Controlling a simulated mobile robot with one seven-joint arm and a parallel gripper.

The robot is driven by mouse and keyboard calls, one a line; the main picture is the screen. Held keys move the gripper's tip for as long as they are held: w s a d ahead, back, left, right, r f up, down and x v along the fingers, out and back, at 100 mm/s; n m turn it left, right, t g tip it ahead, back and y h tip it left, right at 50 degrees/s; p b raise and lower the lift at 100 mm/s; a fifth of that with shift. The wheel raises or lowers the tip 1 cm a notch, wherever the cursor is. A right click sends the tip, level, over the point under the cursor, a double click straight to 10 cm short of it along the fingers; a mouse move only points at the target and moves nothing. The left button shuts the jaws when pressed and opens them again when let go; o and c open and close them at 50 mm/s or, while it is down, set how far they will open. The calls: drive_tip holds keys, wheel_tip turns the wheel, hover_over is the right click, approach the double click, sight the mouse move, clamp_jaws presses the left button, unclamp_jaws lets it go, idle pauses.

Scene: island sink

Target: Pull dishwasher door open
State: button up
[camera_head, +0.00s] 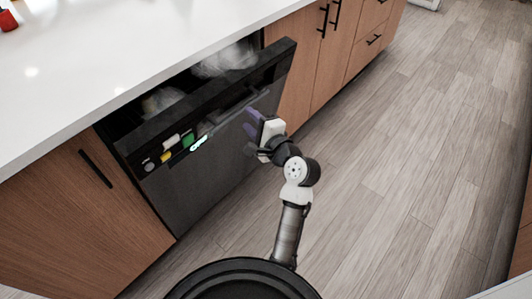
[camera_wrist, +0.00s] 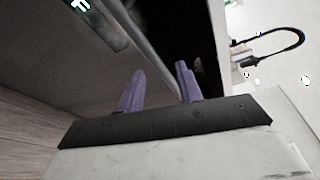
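The dishwasher door (camera_head: 215,150) is dark grey and stands partly open, its top tilted out from the counter. A bar handle (camera_head: 232,106) runs along its upper front. My gripper (camera_head: 251,121) is at the right part of the door front, below and near the handle's right end. In the wrist view, the two purple fingers of my gripper (camera_wrist: 160,70) are spread apart with nothing held between them. The door's front (camera_wrist: 60,60) is on the left there, and a dark gap lies behind the right finger. I cannot tell whether the fingers touch the door.
A white countertop (camera_head: 80,60) overhangs the dishwasher. Wooden cabinets stand to the left (camera_head: 75,215) and right (camera_head: 305,60). Pale dishes (camera_head: 228,60) show inside the opening. Several small coloured items appear on the door front. The wooden floor (camera_head: 400,150) at right is clear.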

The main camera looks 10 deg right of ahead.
drive_tip(key=s+d+f+b, duration=0.1)
drive_tip(key=s+f+b, duration=0.1)
drive_tip(key=s, duration=0.6)
drive_tip(key=shift+s+d+f, duration=0.35)
drive_tip(key=shift+d+f, duration=0.05)
drive_tip(key=shift+f, duration=0.3)
drive_tip(key=shift+p, duration=0.3)
drive_tip(key=shift+c, duration=0.4)
